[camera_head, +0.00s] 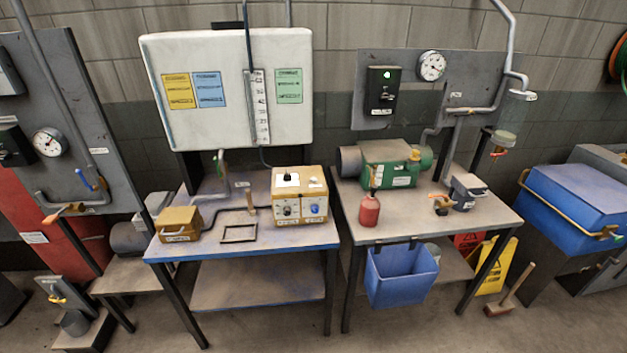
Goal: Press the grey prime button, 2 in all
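A cream and tan control box (300,195) stands at the right end of the left workbench. Its front has a small dial or button on the left (287,210) and a blue knob (315,209) on the right; a black-topped white part sits on its top. A green pump (387,165) with a grey motor end lies on the right bench, and a small dark grey box (466,190) stands at that bench's right. I cannot tell which small part is the grey prime button. Neither of my grippers is in view.
The left bench (215,243) also holds a yellow-brown box (180,224) and a black frame (239,233). A red bottle (369,210) stands on the right bench, with a blue bin (401,276) below its front edge. A yellow floor sign (496,265) stands to the right.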

